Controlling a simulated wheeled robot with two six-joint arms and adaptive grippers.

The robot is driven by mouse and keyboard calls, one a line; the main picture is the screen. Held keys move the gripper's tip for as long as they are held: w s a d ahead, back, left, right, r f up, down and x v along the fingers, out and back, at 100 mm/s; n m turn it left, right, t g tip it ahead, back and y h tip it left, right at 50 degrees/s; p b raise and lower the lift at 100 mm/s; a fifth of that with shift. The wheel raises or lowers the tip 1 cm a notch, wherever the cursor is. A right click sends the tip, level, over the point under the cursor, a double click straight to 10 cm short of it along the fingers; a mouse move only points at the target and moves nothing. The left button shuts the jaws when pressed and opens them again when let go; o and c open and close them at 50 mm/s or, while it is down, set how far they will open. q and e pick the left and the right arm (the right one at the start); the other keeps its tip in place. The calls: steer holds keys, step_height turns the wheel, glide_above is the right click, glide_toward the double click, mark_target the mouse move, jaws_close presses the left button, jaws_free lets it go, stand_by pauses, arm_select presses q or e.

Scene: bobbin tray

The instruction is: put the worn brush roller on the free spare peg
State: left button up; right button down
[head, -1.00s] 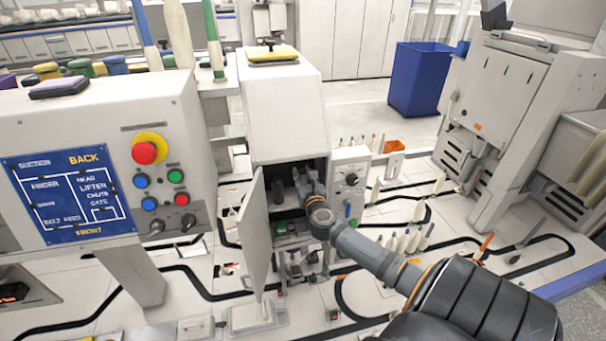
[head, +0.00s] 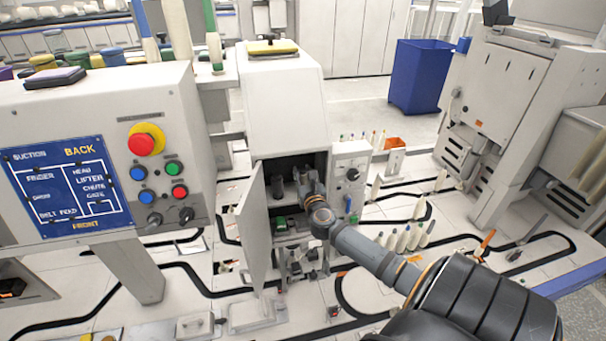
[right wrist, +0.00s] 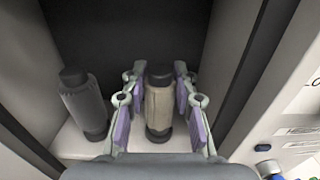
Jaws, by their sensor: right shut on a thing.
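My right gripper (head: 309,182) reaches into the open cabinet (head: 288,130) below the white housing. In the right wrist view its purple-padded fingers (right wrist: 160,98) are shut on a tan roller (right wrist: 158,104) with dark ends, which stands upright on the light cabinet floor or just above it; I cannot tell which. A dark grey roller (right wrist: 84,104) stands to its left, apart from the fingers; it also shows in the head view (head: 277,187). I cannot make out a free spare peg in either view. My left gripper is out of view.
The cabinet door (head: 253,235) hangs open on the left. A control box with a knob (head: 351,175) stands close on the right of the opening. Several pale bobbins (head: 410,239) stand on the deck to the right. The control panel (head: 80,187) fills the left.

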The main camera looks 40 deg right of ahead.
steer(key=c, duration=1)
jaws_free()
steer(key=shift+o, duration=0.2)
steer(key=v, duration=1.2)
